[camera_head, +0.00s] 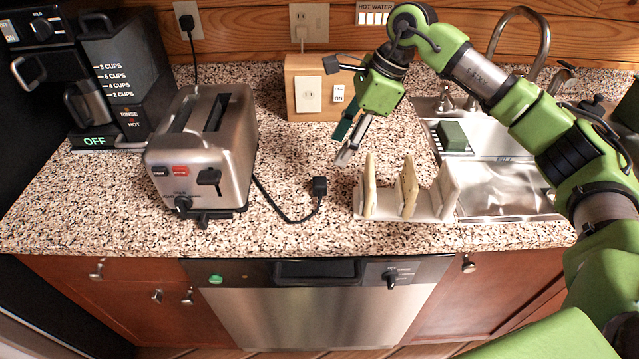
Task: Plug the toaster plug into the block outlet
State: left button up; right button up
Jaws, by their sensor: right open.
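The toaster (205,150), silver with two slots, stands on the speckled counter at the left. Its black cord runs right from its base to the black toaster plug (319,187), which lies on the counter left of a white rack. The block outlet (307,95) is a wooden block with a white socket plate and an ON switch, near the back wall. My right gripper (346,150) is open and empty, above the counter to the right of and in front of the block, and behind the plug. Its upper part and the arm cover the block's right end. My left gripper is not in view.
The white rack (436,209) with upright slices stands right of the plug. The metal sink (510,187) and faucet (528,38) are at the right. A coffee maker (110,75) stands at the left. The counter between toaster and block is clear.

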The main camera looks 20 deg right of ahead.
jog(key=p, duration=0.1)
send_over(322, 181)
jog(key=d, duration=0.2)
jog(key=f, duration=0.5)
jog(key=shift+s+f, duration=0.1)
jog(key=shift+s, duration=0.1)
jog(key=shift+f, duration=0.25)
jog(key=shift+a, duration=0.1)
jog(key=shift+a+f+p, duration=0.15)
jog(key=shift+f+p, duration=0.2)
jog(key=shift+p, duration=0.2)
jog(key=p+x, duration=0.1)
jog(key=x, duration=0.2)
jog(key=shift+f, duration=0.3)
jog(key=shift+a+f, duration=0.15)
jog(key=shift+f, duration=0.25)
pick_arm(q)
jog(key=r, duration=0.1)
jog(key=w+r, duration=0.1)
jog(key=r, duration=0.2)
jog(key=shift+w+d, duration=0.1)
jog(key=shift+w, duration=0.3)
